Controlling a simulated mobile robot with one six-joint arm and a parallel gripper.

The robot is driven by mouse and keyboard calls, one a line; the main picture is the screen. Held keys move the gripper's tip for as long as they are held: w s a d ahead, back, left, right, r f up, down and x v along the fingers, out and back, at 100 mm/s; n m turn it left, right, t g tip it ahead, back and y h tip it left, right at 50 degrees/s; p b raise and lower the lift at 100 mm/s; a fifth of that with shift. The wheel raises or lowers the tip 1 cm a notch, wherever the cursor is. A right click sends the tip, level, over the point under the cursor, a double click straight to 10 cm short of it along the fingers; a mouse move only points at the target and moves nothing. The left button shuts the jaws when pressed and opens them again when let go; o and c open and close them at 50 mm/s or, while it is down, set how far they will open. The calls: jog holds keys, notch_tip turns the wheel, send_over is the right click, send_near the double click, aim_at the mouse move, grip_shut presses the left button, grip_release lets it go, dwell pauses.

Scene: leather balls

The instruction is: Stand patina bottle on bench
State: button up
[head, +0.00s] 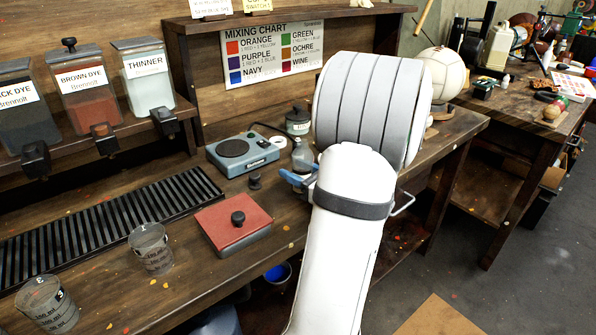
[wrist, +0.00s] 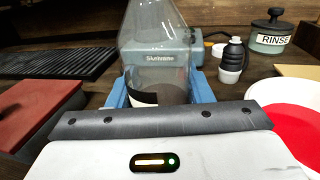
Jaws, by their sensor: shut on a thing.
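My gripper (wrist: 161,88) has its blue fingers shut on a clear bottle (wrist: 157,35) with sloping shoulders and a dark and white band low down. The bottle looks upright in the wrist view. Its top is cut off by the frame, and its base is hidden behind my gripper, so I cannot tell whether it touches the bench. In the head view my gripper (head: 292,180) is low over the dark wooden bench (head: 185,262), mostly hidden by my arm. A greyish bottle (head: 303,155) shows beside the fingers there; I cannot tell if it is the held one.
A blue-grey hot plate (head: 242,153) stands beyond my gripper. A red-topped box (head: 234,222) is to its left. The rinse jar (wrist: 268,38) and a small black-capped bottle (wrist: 233,62) stand to the right in the wrist view. Beakers (head: 151,249) are at the front left.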

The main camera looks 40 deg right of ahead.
jog(key=o, duration=0.6)
jog(key=shift+f, duration=0.15)
jog(key=o, duration=0.5)
jog(key=shift+r, duration=0.35)
jog(key=s, duration=0.8)
jog(key=s+d, duration=0.1)
jog(key=s, duration=0.3)
jog(key=shift+f+p, duration=0.1)
jog(key=shift+p, duration=0.2)
